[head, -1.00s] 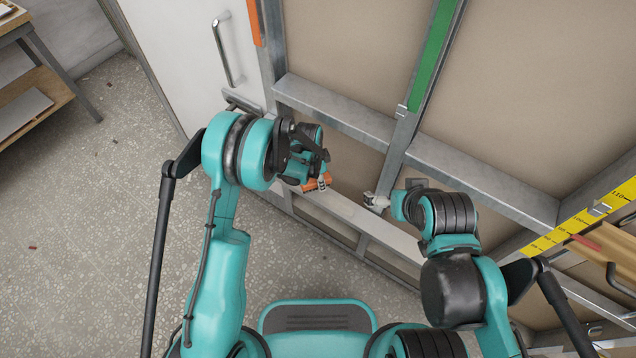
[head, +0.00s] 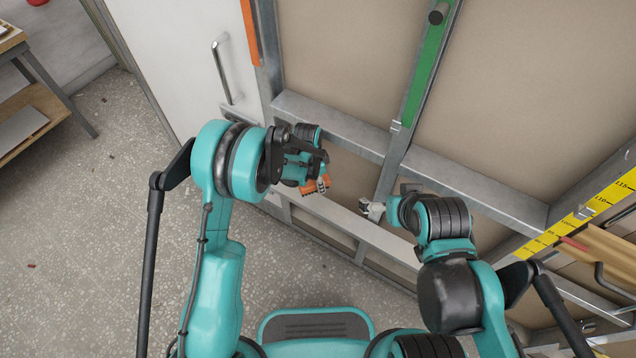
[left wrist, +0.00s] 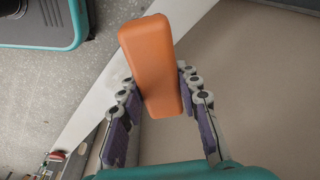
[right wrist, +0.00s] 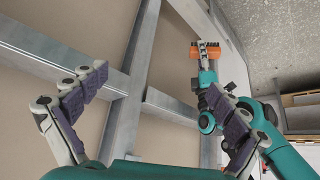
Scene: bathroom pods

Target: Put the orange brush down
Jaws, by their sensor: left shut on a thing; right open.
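The orange brush (left wrist: 152,65) is held in my left gripper (left wrist: 158,92), whose fingers close on it from both sides in the left wrist view. In the head view the brush (head: 315,188) shows in part at the left gripper (head: 322,180), in front of the metal frame. The right wrist view shows the brush (right wrist: 205,52) with bristles along one side, held in the air by the left arm. My right gripper (right wrist: 155,118) is open and empty. In the head view the right gripper (head: 372,209) is near the frame's upright post.
A metal-framed wall panel (head: 335,125) stands close in front of both arms. A pale ledge (head: 345,222) runs below the grippers. A white door (head: 190,65) with a handle is at left, a wooden shelf table (head: 40,110) farther left. The speckled floor (head: 90,220) is mostly clear.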

